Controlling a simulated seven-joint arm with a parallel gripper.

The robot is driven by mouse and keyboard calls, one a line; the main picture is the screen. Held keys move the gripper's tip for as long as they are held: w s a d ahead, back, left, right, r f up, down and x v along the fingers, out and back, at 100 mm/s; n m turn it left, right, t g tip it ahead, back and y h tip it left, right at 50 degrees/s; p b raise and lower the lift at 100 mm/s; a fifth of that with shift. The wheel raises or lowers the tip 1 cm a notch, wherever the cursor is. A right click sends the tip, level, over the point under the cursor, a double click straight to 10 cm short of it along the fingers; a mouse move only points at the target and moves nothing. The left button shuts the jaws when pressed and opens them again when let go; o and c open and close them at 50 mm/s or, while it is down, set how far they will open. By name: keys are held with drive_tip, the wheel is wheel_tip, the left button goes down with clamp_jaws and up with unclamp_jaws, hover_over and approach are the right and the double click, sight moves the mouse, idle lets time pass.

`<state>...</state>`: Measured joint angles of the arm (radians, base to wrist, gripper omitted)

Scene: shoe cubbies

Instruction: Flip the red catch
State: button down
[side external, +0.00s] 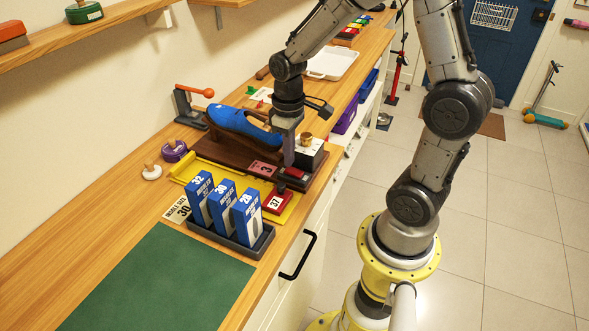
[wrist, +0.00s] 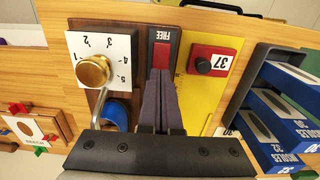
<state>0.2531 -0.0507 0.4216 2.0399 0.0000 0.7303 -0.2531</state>
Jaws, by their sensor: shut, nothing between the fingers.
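The red catch (wrist: 161,57) sits in a dark slot on the brown base, with the word FREE readable at its far end in the wrist view. It is a small red patch in the side view (side external: 296,172). My gripper (wrist: 160,73) is shut and empty, pointing down with its fingertips at the catch's near end. In the side view my gripper (side external: 288,164) is low over the base, right beside the catch. I cannot tell whether the fingertips touch it. The fingers hide part of the slot.
A brass knob (wrist: 91,71) on a white numbered plate stands close on one side. A red block marked 37 (wrist: 211,61) lies on the yellow board (side external: 200,172) on the other. A blue shoe (side external: 240,123) stands behind, and a tray of blue boxes (side external: 222,236) is in front.

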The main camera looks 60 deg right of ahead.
sight(289, 170)
drive_tip(key=shift+f, duration=0.95)
idle(0.4)
drive_tip(key=shift+r, duration=3.6)
drive_tip(key=shift+a+r, duration=0.1)
drive_tip(key=shift+a, duration=0.05)
drive_tip(key=s+a+r+t, duration=0.5)
drive_tip(key=s+a+r, duration=0.2)
drive_tip(key=s, duration=0.5)
drive_tip(key=shift+s+r+t, duration=0.3)
drive_tip(key=shift+r, duration=0.6)
